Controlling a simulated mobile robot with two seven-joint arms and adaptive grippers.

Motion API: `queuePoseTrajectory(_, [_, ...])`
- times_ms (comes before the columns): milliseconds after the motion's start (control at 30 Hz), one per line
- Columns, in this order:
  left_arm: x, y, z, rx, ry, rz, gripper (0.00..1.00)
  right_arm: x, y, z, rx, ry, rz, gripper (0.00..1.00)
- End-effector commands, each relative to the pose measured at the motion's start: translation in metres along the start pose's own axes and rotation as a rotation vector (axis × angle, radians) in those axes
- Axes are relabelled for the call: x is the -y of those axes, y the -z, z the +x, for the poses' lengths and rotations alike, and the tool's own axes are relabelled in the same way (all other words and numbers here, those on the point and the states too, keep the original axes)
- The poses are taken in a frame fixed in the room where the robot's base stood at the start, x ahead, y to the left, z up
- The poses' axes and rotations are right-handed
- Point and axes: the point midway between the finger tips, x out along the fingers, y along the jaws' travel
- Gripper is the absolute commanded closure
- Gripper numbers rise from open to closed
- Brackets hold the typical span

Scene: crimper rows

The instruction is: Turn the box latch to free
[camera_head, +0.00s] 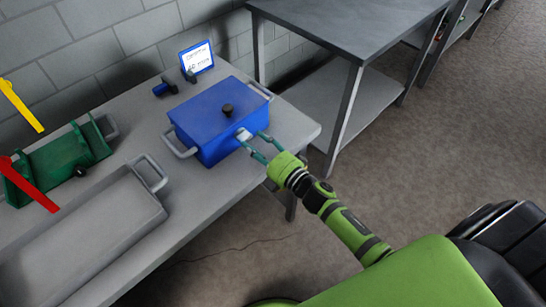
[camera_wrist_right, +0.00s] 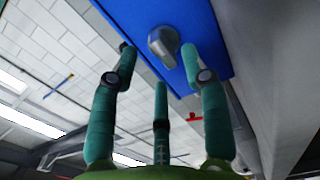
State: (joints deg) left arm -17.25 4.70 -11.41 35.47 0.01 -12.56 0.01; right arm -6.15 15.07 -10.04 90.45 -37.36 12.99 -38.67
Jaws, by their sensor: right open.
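The blue box (camera_head: 215,118) stands on the grey table, with a black knob on its lid and grey handles at its ends. A small grey latch (camera_head: 243,134) sits on its front face; it shows more clearly in the right wrist view (camera_wrist_right: 164,45), against the blue wall. My right gripper (camera_head: 253,141) is open in front of that face. Its teal fingers lie to either side of the latch, apart from it in the wrist view. I cannot tell whether the fingertips touch the box. My left gripper is not in view.
A grey tray (camera_head: 85,240) and a green device with a red lever (camera_head: 35,184) lie to the left. A yellow bar (camera_head: 22,106) shows at the far left. A blue-framed sign (camera_head: 196,58) stands behind the box. A metal shelf table (camera_head: 350,40) is at the right.

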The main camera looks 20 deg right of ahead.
Motion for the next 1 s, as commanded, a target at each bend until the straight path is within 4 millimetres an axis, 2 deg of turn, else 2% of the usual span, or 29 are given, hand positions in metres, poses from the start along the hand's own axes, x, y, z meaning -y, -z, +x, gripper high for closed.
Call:
queuePoseTrajectory(33, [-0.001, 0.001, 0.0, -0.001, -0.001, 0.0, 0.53, 0.002, 0.0, -0.013, 0.001, 0.004, 0.001, 0.54])
queuePoseTrajectory(200, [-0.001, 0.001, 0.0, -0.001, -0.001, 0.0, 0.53, 0.001, 0.0, -0.05, 0.001, 0.004, 0.001, 0.54])
queuePoseTrajectory(400, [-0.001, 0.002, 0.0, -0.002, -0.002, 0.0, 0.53, 0.001, 0.0, -0.08, 0.001, 0.002, 0.001, 0.54])
queuePoseTrajectory(600, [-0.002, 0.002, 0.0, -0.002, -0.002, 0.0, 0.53, 0.0, 0.0, -0.09, 0.001, 0.0, 0.0, 0.54])
queuePoseTrajectory(1000, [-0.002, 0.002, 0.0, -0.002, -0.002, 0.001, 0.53, 0.0, 0.0, -0.09, 0.001, 0.0, 0.0, 0.54])
